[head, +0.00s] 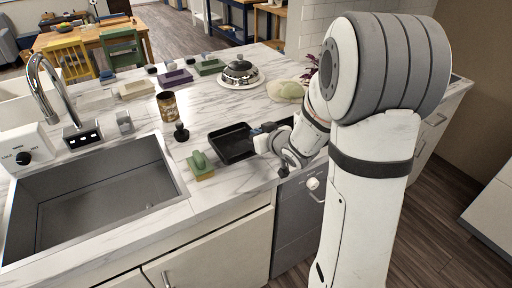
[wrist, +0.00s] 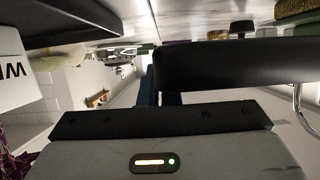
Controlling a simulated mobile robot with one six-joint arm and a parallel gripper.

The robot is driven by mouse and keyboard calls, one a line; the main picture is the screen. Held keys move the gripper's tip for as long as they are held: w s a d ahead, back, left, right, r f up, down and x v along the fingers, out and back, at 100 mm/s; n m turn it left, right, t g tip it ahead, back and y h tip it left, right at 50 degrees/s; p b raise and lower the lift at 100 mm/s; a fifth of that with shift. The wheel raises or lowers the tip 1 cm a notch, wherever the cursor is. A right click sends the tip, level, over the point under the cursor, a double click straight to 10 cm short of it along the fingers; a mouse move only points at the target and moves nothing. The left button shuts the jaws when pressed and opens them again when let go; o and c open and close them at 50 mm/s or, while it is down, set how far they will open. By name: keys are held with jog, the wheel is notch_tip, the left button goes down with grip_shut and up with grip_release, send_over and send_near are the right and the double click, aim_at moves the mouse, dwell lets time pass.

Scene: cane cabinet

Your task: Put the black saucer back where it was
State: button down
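The black saucer (head: 232,143) is a dark, square-looking dish with a raised rim, seen in the head view right of the sink. My gripper (head: 262,131) is at its right edge, with the fingers at the rim. In the wrist view the saucer (wrist: 235,64) shows nearly edge-on, large and close, across the fingers (wrist: 164,97). The gripper looks shut on its edge. Whether the saucer's underside touches the counter cannot be told.
Another dark flat object (wrist: 55,22) is close by in the wrist view. On the marble counter, a green-topped sponge block (head: 201,165), a black stopper-like item (head: 181,132) and a brown can (head: 167,106) stand left of the saucer. A domed dish (head: 240,73) stands behind. The sink (head: 95,200) is at left.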

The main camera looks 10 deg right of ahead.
notch_tip(320, 180, down, 5)
jog(key=shift+d+r, duration=0.1)
jog(key=shift+d, duration=0.05)
jog(key=shift+s, duration=0.1)
jog(key=c, duration=1.6)
grip_release()
jog(key=shift+c, duration=0.2)
